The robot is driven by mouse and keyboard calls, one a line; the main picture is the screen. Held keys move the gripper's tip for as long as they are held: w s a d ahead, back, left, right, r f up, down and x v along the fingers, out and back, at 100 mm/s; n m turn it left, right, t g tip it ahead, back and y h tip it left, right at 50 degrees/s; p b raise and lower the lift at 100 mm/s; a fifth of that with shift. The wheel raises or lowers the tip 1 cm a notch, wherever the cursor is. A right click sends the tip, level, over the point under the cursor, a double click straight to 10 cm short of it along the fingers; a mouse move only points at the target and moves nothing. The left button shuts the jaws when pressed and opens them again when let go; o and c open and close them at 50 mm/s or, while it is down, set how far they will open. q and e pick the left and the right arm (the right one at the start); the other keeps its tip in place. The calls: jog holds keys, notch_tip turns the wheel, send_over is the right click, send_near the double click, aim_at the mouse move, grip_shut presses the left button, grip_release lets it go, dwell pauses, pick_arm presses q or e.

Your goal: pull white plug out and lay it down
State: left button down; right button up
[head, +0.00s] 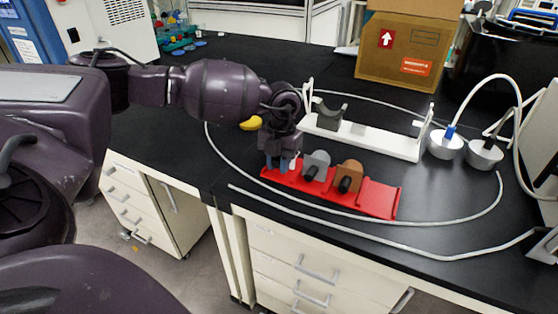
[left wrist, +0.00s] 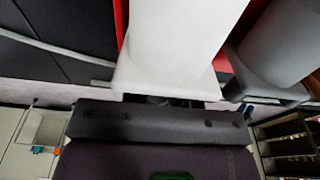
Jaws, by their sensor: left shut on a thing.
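The red rack (head: 377,198) lies on the black bench. A grey plug (head: 316,164) and a brown plug (head: 348,176) stand in it. My left gripper (head: 279,164) points down at the rack's left end, left of the grey plug, shut on the white plug. In the head view the gripper hides nearly all of the white plug, with only a small pale bit at its right side. In the left wrist view the white plug (left wrist: 175,42) fills the middle, with the grey plug (left wrist: 284,42) beside it. Whether the white plug is still seated cannot be told. My right gripper is out of view.
A white stand (head: 365,137) with a dark cradle is behind the rack. Two metal pots (head: 446,143) with a white tube are at right, a cardboard box (head: 405,50) at the back. Grey cables (head: 350,215) curve around the rack. A yellow object (head: 250,124) is beside my wrist.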

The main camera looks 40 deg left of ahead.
pick_arm(q)
jog(key=c, duration=0.9)
grip_release()
jog(key=shift+o, duration=0.2)
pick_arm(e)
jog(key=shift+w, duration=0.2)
pick_arm(q)
jog(key=shift+r, duration=0.1)
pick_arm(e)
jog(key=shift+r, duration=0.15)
pick_arm(q)
jog(key=shift+w+a+r+p, duration=0.15)
jog(key=shift+r+p, duration=0.35)
jog(key=shift+r, duration=0.8)
jog(key=shift+w+d+r+p, duration=0.15)
jog(key=shift+r+p, duration=0.35)
jog(key=shift+r, duration=0.85)
jog(key=shift+w+a+r+p, duration=0.15)
jog(key=shift+r+p, duration=0.35)
jog(key=shift+r, duration=0.8)
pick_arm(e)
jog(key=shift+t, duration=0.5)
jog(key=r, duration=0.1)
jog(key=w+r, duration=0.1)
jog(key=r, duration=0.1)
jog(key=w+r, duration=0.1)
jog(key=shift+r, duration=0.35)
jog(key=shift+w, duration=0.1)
pick_arm(q)
jog(key=shift+f, duration=0.1)
